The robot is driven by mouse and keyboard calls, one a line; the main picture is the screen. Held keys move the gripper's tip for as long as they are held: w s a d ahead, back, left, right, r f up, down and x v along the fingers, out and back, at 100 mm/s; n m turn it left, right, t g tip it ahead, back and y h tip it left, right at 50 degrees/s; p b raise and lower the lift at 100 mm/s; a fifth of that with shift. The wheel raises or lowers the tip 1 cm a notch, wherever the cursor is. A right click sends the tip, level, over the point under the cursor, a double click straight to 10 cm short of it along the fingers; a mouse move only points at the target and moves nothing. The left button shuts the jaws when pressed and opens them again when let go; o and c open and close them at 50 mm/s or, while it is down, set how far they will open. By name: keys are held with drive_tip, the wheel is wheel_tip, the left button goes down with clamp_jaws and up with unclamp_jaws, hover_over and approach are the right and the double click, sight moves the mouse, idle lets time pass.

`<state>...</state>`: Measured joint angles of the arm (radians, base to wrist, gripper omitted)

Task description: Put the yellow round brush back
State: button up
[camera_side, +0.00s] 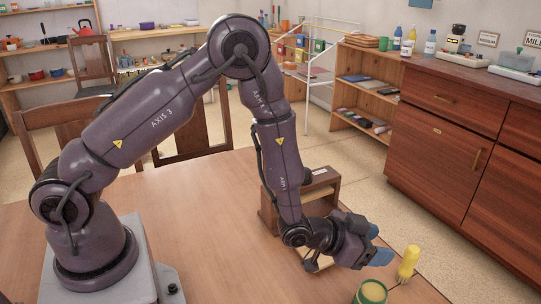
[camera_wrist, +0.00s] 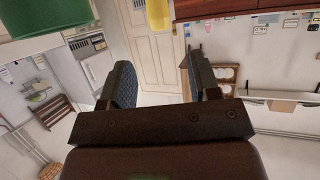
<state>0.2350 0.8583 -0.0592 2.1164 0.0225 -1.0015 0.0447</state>
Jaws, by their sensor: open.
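The yellow brush (camera_side: 408,262) is near the table's front right edge in the side view, its yellow part upright and a thin dark part running down toward the left. In the wrist view, yellow (camera_wrist: 158,14) shows at the top edge, beyond the fingertips. A green jar (camera_side: 370,294) with a yellowish top is just left of it, cut by the frame bottom; it also shows in the wrist view (camera_wrist: 45,16) at top left. My gripper (camera_side: 381,257) is open and empty, its bluish fingers just left of the brush; the open fingers also show in the wrist view (camera_wrist: 158,65).
A small wooden dresser (camera_side: 324,190) stands on the table behind my forearm, partly hidden by it. The wooden table (camera_side: 215,235) is clear between my base and the dresser. A large brown cabinet (camera_side: 440,150) stands beyond the table at right.

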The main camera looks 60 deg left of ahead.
drive_tip(key=s+a+r+n+g+y, duration=0.15)
drive_tip(key=a+r, duration=0.25)
drive_tip(key=r, duration=0.4)
drive_tip(key=s+a+r+g+y, duration=0.1)
drive_tip(key=s+a+r, duration=0.2)
drive_tip(key=r, duration=0.5)
drive_tip(key=s+a+r+n+g+y, duration=0.1)
drive_tip(key=s+a+r+g, duration=0.1)
drive_tip(key=s, duration=0.9)
drive_tip(key=s+a+r+n+g, duration=0.1)
drive_tip(key=s+a+r, duration=0.4)
drive_tip(key=s, duration=0.5)
drive_tip(key=shift+s+r+g+y, duration=0.35)
drive_tip(key=shift+r+g, duration=0.3)
drive_tip(key=shift+g, duration=0.2)
